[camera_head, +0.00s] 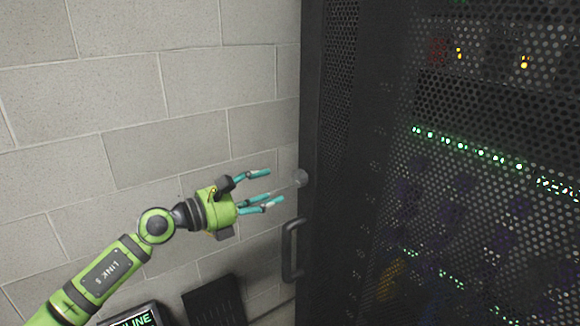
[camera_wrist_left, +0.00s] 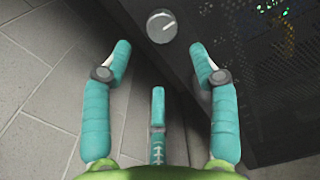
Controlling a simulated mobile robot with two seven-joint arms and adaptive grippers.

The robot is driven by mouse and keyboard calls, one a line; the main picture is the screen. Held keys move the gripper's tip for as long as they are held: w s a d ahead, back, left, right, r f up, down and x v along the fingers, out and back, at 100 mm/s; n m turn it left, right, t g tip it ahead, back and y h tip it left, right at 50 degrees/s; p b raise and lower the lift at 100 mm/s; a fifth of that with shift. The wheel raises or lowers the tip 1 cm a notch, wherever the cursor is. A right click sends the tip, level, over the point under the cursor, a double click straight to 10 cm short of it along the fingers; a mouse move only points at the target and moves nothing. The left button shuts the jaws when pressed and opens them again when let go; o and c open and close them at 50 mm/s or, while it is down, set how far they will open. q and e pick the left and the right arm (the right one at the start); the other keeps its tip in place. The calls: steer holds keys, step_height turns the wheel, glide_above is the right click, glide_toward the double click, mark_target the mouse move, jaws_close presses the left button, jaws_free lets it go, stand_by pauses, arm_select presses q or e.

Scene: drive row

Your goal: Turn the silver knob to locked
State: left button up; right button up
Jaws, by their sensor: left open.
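The silver knob (camera_head: 301,178) is a small round knob on the left edge of the dark perforated rack door. No lock marking is readable. My left gripper (camera_head: 266,189) is open, its teal fingers pointing right at the knob, just to its left. In the left wrist view the open fingers (camera_wrist_left: 160,62) lie below the knob, with nothing between them; they appear apart from it. My right gripper is not in view.
A black door handle (camera_head: 292,249) stands out just below the knob. The perforated rack door (camera_head: 470,110) fills the right side, with green and amber lights behind it. A grey block wall (camera_head: 120,90) is behind my arm. A dark panel (camera_head: 213,303) and a screen (camera_head: 136,318) are low down.

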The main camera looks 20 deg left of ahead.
mark_target(295, 181)
arm_select(q)
steer(key=shift+m, duration=0.3)
steer(key=w+d+p, duration=0.1)
steer(key=w+d, duration=0.1)
steer(key=w+d+r+p, duration=0.1)
steer(key=w+d+p, duration=0.1)
steer(key=shift+d+r, duration=0.1)
steer(key=shift+d, duration=0.3)
steer(key=shift+w+d, duration=0.2)
steer(key=shift+w, duration=0.3)
steer(key=shift+d+f, duration=0.1)
steer(key=shift+f, duration=0.1)
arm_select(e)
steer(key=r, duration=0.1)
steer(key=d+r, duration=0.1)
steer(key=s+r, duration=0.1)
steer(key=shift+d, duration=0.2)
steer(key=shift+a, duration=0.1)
arm_select(q)
steer(key=c, duration=1.1)
steer(key=shift+c, duration=0.2)
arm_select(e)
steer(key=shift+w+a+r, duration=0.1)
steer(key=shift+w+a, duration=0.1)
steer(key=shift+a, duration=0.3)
